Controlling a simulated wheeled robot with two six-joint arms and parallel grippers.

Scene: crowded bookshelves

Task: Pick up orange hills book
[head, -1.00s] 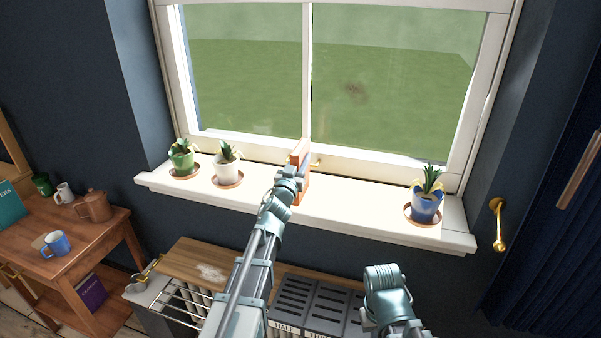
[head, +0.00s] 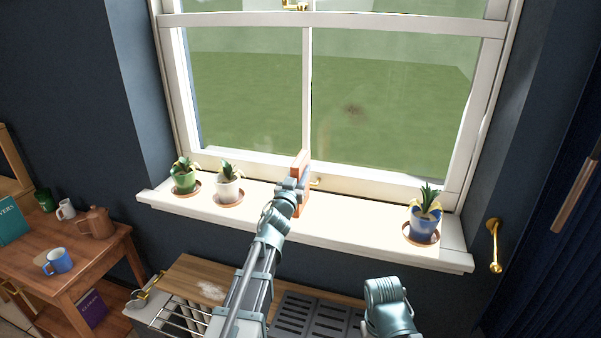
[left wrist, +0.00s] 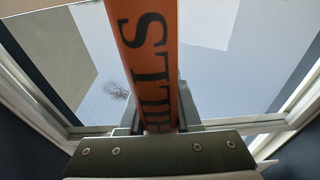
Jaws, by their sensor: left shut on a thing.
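The orange hills book (head: 304,200) stands upright at the window sill in the head view, partly hidden behind my left gripper (head: 292,190). In the left wrist view the book's orange spine (left wrist: 150,50) shows dark letters reading "HILLS", and it sits between the two fingers of my left gripper (left wrist: 158,120). The left gripper is shut on the book. I cannot tell whether the book's bottom touches the sill. Part of my right arm shows at the lower right of the head view; its gripper fingers are not visible.
The white sill (head: 350,220) holds a green pot (head: 184,182), a white pot (head: 228,190) and a blue pot (head: 424,222), each on a saucer. The window stands close behind the book. A wooden table (head: 85,255) with mugs is at left. A radiator shelf (head: 205,275) lies below the sill.

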